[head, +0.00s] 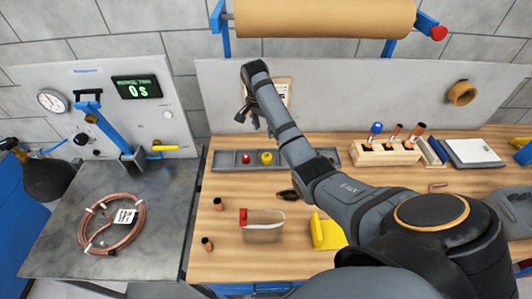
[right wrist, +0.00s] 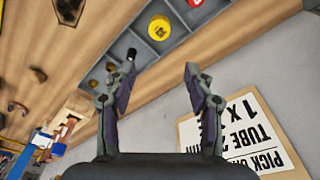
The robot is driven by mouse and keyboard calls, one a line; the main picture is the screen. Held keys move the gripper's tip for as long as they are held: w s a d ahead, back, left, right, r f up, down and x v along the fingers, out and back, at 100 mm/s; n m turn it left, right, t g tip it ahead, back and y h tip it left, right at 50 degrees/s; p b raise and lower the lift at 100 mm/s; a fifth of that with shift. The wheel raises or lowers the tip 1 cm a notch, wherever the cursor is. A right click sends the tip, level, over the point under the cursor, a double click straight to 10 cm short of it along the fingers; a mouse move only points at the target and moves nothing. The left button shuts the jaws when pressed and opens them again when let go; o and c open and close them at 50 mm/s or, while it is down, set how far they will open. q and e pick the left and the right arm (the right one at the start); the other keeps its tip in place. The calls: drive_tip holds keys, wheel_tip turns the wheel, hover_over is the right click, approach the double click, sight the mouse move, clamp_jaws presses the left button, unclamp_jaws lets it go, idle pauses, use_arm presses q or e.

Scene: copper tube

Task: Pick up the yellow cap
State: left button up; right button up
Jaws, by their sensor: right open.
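The yellow cap (head: 267,157) sits in a compartment of the grey divided tray (head: 226,167) at the back of the wooden bench. In the right wrist view the yellow cap (right wrist: 160,28) shows beyond my fingertips, in the tray (right wrist: 190,38). A red cap (head: 246,159) sits in the compartment to its left. My right gripper (head: 249,119) is open and empty, above and behind the tray, in front of the back panel. In the right wrist view my open fingers (right wrist: 160,70) stand apart with nothing between them. My left gripper is not in view.
A printed card (right wrist: 240,128) is on the back panel near my right gripper. A wooden rack (head: 385,153) with copper tubes stands right of the tray. A copper coil (head: 112,224) lies on the left table.

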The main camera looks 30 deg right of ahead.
wheel_tip(320, 180, down, 5)
drive_tip(key=b, duration=0.5)
drive_tip(key=p, duration=0.1)
hover_over(267, 157)
drive_tip(key=f, duration=0.3)
drive_tip(key=a+f, duration=0.1)
drive_tip(key=f, duration=0.1)
drive_tip(key=shift+f, duration=0.15)
drive_tip(key=shift+w+d+f, duration=0.1)
drive_tip(key=shift+f, duration=0.25)
drive_tip(key=f, duration=0.1)
drive_tip(key=f+p, duration=0.1)
drive_tip(key=f, duration=0.1)
drive_tip(key=f+p, duration=0.1)
drive_tip(key=shift+d+f, duration=0.25)
drive_tip(key=shift+d, duration=0.05)
drive_tip(key=shift+f, duration=0.25)
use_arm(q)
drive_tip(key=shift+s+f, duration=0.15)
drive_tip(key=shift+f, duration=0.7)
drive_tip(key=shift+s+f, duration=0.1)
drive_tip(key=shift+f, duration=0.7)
use_arm(e)
drive_tip(key=c, duration=0.5)
